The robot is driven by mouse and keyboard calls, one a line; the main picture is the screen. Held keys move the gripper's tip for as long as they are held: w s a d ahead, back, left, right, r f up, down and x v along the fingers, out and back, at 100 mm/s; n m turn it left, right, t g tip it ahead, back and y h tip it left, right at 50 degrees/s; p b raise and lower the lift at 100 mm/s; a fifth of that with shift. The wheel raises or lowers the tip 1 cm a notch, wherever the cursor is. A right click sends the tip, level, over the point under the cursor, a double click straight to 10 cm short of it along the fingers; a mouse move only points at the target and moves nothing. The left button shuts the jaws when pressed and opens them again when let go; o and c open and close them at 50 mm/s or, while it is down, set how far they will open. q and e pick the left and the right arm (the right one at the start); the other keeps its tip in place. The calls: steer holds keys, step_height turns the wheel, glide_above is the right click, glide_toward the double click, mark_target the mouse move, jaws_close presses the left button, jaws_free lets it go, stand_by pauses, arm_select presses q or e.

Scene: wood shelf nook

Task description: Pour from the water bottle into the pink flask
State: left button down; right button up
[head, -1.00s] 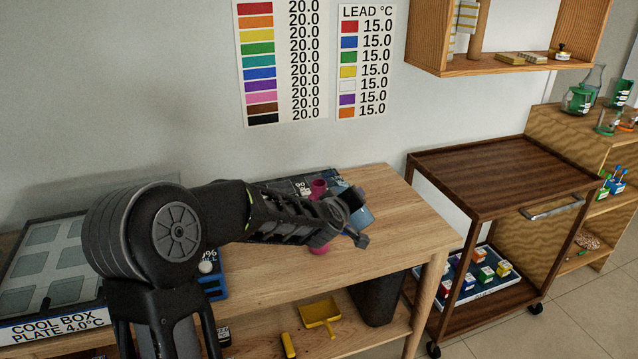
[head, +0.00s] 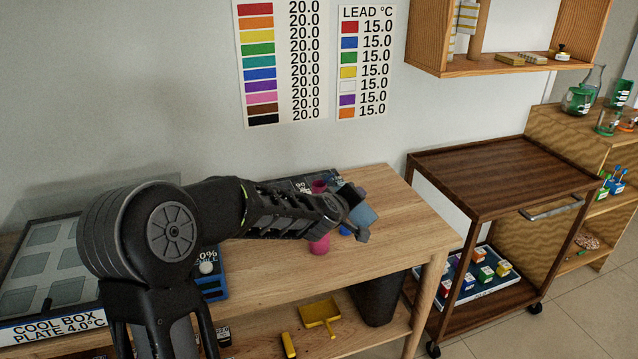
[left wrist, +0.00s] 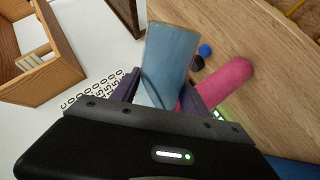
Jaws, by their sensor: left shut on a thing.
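The water bottle (head: 364,215) is translucent blue and held tilted; it also shows in the left wrist view (left wrist: 168,55). My left gripper (head: 352,212) is shut on it, with a dark finger on each side in the left wrist view. The pink flask (head: 320,246) stands on the wooden table, its middle hidden behind my left gripper and forearm in the head view. In the left wrist view the pink flask (left wrist: 228,82) is just right of the bottle. I cannot tell whether any water is flowing. My right gripper is not in view.
A small blue cap (left wrist: 205,50) and a black one (left wrist: 197,63) lie near the flask. The cool box plate (head: 40,275) is at the table's left. The table's right end (head: 405,215) is clear. A dark wooden cart (head: 500,175) stands to the right.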

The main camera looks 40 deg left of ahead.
arm_select(q)
steer(key=shift+d+r+n+g+h+p, duration=0.15)
steer(key=shift+r+n+h+p, duration=0.3)
steer(key=shift+r, duration=0.1)
steer(key=shift+d+r+n+g+h+p, duration=0.15)
steer(key=shift+r+n+h+p, duration=0.25)
steer(key=shift+r, duration=0.15)
stand_by(0.6)
steer(key=shift+a+r+n+h+p, duration=0.15)
steer(key=shift+r+n+h+p, duration=0.35)
steer(key=shift+r+p, duration=0.25)
stand_by(0.7)
steer(key=shift+a+r+n+h+p, duration=0.1)
steer(key=shift+r+n+h+p, duration=0.5)
steer(key=shift+r+h, duration=0.2)
stand_by(4.1)
